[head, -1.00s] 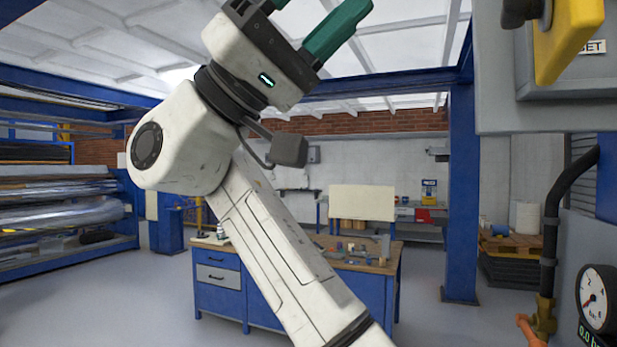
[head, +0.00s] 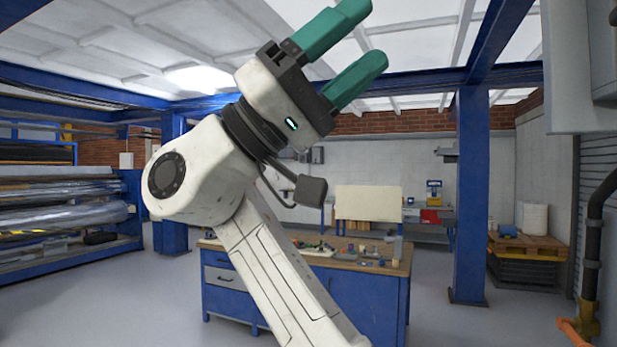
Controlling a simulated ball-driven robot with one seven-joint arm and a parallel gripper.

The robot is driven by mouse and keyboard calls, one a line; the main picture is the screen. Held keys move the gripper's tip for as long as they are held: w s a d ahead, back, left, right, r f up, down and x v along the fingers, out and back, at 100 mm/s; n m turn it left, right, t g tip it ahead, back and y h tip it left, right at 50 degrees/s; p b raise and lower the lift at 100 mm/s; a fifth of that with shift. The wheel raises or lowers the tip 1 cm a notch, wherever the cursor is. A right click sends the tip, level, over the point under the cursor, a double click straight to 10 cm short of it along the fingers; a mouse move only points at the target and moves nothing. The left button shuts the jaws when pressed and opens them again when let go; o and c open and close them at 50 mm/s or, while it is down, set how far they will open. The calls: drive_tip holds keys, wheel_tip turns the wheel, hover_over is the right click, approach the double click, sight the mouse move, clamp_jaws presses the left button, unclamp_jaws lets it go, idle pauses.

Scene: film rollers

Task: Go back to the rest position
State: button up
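My gripper (head: 366,36) is in the upper middle of the head view, with two green fingers pointing up and to the right. The fingers stand apart with a clear gap between them, and nothing is held. My white arm rises from the bottom middle and bends at a joint on the left. The gripper is in free air, apart from everything around it.
A grey cabinet (head: 584,75) is at the upper right edge, with a dark pipe (head: 594,240) and an orange handle (head: 578,332) below. A blue post (head: 470,200) stands right of the arm. Behind the arm is a blue workbench (head: 372,305) with small items. Film rolls (head: 60,205) lie at left.

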drive_tip(key=w+d+f+n+t+y, duration=0.2)
drive_tip(key=w+d+f+n+t, duration=0.15)
drive_tip(key=f, duration=0.35)
drive_tip(key=w+d+f+n+t+y, duration=0.3)
drive_tip(key=d+f, duration=0.1)
drive_tip(key=f, duration=0.4)
drive_tip(key=w+d+f+n+t+y, duration=0.2)
drive_tip(key=w+d+f+n+t, duration=0.15)
drive_tip(key=f, duration=0.35)
drive_tip(key=s+d+f+n+y, duration=0.15)
drive_tip(key=d+f+y, duration=0.3)
drive_tip(key=f, duration=0.95)
drive_tip(key=s+d+f+n+y, duration=0.1)
drive_tip(key=d+f+n+y, duration=0.3)
drive_tip(key=f, duration=1)
drive_tip(key=s+d+f+m+g+y, duration=0.1)
drive_tip(key=s+d+f+g+y, duration=0.15)
drive_tip(key=s+f, duration=0.65)
drive_tip(key=s+d+f+m+g+y, duration=0.25)
drive_tip(key=s+f, duration=0.35)
drive_tip(key=f, duration=0.6)
drive_tip(key=s+f+g+y, duration=0.1)
drive_tip(key=s+f, duration=0.3)
drive_tip(key=s, duration=0.5)
drive_tip(key=s+a+f+y, duration=0.1)
drive_tip(key=s+f+y, duration=0.3)
drive_tip(key=s, duration=0.6)
drive_tip(key=shift+s+a+f+g, duration=0.15)
drive_tip(key=shift+f+g, duration=0.05)
drive_tip(key=shift+g, duration=0.2)
